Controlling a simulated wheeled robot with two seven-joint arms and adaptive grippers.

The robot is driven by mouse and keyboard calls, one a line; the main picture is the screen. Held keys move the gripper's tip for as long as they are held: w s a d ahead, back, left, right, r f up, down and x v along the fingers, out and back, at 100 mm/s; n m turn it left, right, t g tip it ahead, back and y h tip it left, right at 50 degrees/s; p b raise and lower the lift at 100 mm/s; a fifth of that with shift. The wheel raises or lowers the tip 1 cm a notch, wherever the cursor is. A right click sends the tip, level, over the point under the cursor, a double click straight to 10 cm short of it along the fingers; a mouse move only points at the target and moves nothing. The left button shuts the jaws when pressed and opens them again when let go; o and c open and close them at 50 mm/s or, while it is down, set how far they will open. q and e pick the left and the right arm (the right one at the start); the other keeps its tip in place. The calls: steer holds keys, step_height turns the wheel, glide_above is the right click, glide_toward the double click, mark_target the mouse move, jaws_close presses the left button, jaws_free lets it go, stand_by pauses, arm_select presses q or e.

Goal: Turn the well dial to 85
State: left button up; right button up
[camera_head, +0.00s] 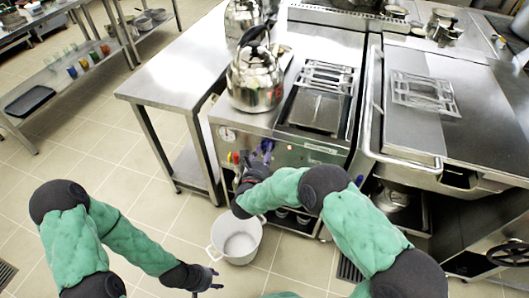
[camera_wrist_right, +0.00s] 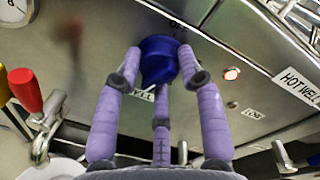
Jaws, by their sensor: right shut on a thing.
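The well dial is a round blue knob (camera_wrist_right: 158,58) on the steel front panel, seen in the right wrist view. My right gripper (camera_wrist_right: 161,68) has its purple fingers around the knob and is shut on it. In the head view my right gripper (camera_head: 262,150) is at the front of the cooker, and its arm hides part of the panel. No scale or pointer that gives the dial's setting can be read. My left gripper (camera_head: 203,279) hangs low over the floor, away from the panel; its finger opening is too small to tell.
A red-handled lever (camera_wrist_right: 25,90) is left of the knob. A white bucket (camera_head: 236,240) stands on the floor below. A kettle (camera_head: 255,80) stands above the panel.

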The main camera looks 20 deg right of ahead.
steer(key=shift+d+m, duration=0.25)
steer(key=shift+m, duration=0.65)
steer(key=shift+s+f, duration=0.1)
steer(key=o, duration=1.1)
steer(key=shift+d, duration=0.1)
steer(key=shift+o, duration=0.2)
steer(key=shift+a, duration=0.2)
steer(key=v, duration=1.2)
